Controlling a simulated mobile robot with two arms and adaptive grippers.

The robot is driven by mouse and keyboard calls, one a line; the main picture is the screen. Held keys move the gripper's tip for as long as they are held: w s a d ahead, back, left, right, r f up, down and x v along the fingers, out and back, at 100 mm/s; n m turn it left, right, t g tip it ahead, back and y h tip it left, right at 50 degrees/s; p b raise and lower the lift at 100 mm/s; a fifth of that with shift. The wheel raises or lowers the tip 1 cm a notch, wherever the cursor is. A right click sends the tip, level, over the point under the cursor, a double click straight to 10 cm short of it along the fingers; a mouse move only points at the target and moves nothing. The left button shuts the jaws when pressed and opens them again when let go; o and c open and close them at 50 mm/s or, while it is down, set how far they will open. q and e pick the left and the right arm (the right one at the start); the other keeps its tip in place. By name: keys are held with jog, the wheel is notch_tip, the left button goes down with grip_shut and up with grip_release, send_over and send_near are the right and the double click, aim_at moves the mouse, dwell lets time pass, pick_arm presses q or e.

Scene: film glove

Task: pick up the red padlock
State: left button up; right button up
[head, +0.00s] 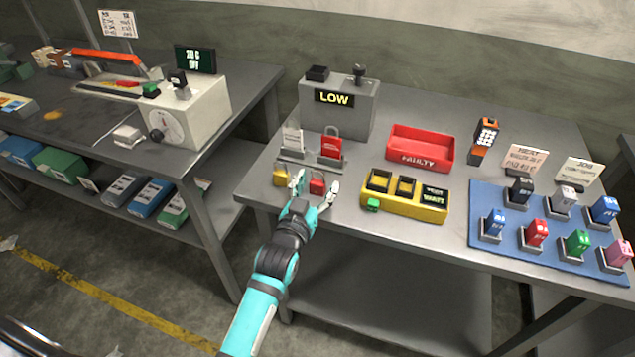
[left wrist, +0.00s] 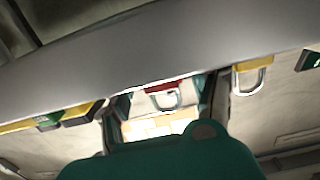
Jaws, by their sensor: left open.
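The small red padlock (head: 317,187) is on the near left edge of the right-hand table. My left gripper (head: 316,190) is open, with one finger on each side of the red padlock. In the left wrist view, the red padlock (left wrist: 163,87) with its metal shackle shows between the two fingers of my left gripper (left wrist: 163,105). I cannot tell whether the fingers touch it. A yellow padlock (head: 280,178) is just left of the gripper; it also shows in the left wrist view (left wrist: 252,66). My right gripper is not in view.
Behind the padlocks is a stand with a larger red lock-shaped piece (head: 331,147) and a white card (head: 292,139). A yellow tray (head: 405,206) is to the right, a red bin (head: 420,148) behind it. A grey box reading LOW (head: 338,110) stands at the back.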

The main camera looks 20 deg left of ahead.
pick_arm(q)
jog(key=shift+w, duration=0.45)
jog(key=shift+c, duration=0.2)
grip_shut()
